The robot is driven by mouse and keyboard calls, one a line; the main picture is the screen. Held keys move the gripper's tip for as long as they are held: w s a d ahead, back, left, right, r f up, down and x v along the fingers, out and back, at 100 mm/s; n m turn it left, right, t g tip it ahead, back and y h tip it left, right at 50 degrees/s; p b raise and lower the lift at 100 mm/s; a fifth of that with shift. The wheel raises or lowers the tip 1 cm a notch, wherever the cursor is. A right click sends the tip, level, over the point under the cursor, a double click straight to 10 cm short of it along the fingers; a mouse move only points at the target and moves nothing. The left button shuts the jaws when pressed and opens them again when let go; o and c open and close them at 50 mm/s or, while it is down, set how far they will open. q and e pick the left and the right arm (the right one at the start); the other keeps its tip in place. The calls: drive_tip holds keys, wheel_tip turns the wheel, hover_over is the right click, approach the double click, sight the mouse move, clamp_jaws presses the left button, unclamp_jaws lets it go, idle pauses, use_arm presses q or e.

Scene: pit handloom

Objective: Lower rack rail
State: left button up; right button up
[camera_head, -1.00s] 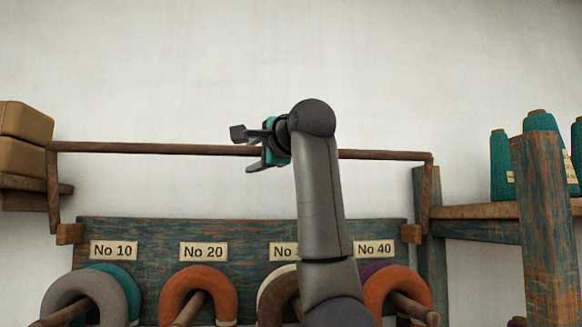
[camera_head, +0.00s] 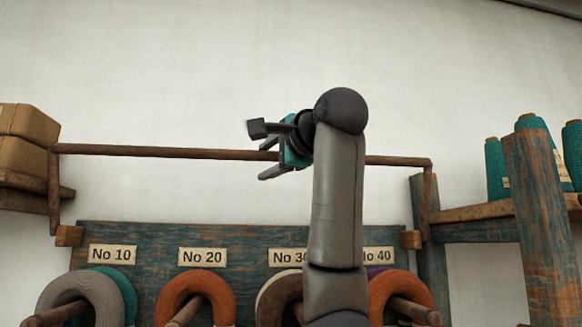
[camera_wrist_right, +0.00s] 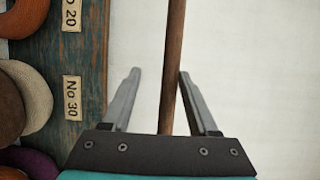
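The rack rail (camera_head: 165,152) is a long brown wooden bar held up above the blue-green rack board (camera_head: 235,235) by a side arm at each end. My right gripper (camera_head: 262,151) is at the rail, right of its middle, and my arm hides part of the bar. In the right wrist view the rail (camera_wrist_right: 174,60) runs between the two spread fingers of my right gripper (camera_wrist_right: 155,75). The fingers stand apart from it, with the right finger closer. My left gripper is not in view.
Yarn hanks (camera_head: 197,290) hang on pegs below number labels (camera_head: 202,257) on the board. Wrapped blocks (camera_head: 28,135) sit on a shelf at the left. Teal yarn cones (camera_head: 497,168) and a worn wooden post (camera_head: 540,220) stand at the right. The wall above the rail is bare.

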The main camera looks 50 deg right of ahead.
drive_tip(key=s+a+f+b, duration=0.2)
drive_tip(key=s+b, duration=0.3)
drive_tip(key=s, duration=0.3)
drive_tip(key=shift+a, duration=0.15)
idle(0.5)
drive_tip(key=shift+f+b, duration=0.1)
drive_tip(key=shift+b, duration=0.2)
